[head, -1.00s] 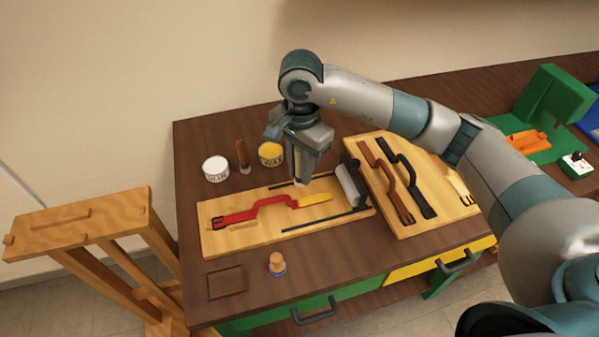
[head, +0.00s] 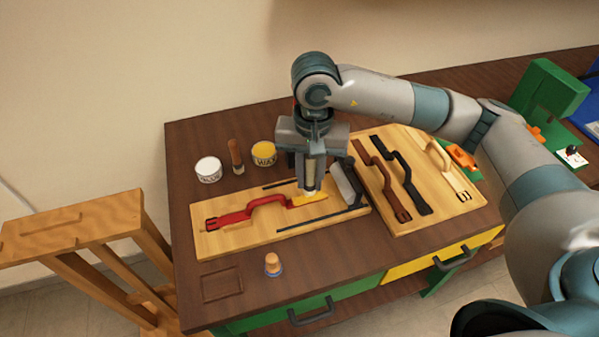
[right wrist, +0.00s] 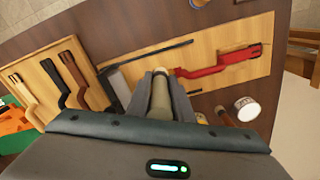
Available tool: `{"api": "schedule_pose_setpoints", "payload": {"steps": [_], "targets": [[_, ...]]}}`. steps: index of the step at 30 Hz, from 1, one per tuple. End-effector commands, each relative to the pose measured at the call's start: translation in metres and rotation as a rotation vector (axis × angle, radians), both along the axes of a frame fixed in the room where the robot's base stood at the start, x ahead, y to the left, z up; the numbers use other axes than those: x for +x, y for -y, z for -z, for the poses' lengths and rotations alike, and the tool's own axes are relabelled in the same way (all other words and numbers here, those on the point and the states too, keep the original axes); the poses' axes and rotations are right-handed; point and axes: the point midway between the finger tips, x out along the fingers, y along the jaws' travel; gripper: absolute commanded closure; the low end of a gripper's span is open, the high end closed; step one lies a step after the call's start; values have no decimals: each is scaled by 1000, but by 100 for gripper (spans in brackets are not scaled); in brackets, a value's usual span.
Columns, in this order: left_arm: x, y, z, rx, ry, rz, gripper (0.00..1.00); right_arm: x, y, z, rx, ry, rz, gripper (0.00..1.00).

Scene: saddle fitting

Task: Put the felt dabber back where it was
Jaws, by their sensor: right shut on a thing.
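My right gripper (head: 309,178) is shut on a pale beige cylinder, which looks like the felt dabber (right wrist: 160,98). It is held upright, with its lower end over or at the yellow end (head: 313,198) of the red strap (head: 245,211). I cannot tell whether they touch. The strap lies on a light wooden board (head: 219,244). In the right wrist view the fingers flank the dabber and hide part of the strap's end. My left gripper is not in view.
A white tin (head: 208,170), a brown-handled brush (head: 236,156) and a yellow wax tin (head: 264,154) stand behind the board. A small wooden knob with a blue base (head: 273,265) stands in front, right of a shallow square outline (head: 222,284). A second board (head: 440,205) holds several straps.

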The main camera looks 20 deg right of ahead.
Motion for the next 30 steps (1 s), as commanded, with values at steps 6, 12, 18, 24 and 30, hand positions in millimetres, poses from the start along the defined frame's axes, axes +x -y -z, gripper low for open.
{"api": "schedule_pose_setpoints", "payload": {"steps": [6,12,18,24,30], "targets": [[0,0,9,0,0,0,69,-30,15,0,-6,-4,-330,100],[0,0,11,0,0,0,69,-42,20,-1,-6,-11,-461,100],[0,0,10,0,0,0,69,-43,20,-1,-6,-12,-469,100],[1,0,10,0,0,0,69,-43,20,-1,-6,-12,-468,100],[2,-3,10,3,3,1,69,-43,19,-1,-6,-12,-467,100]]}}
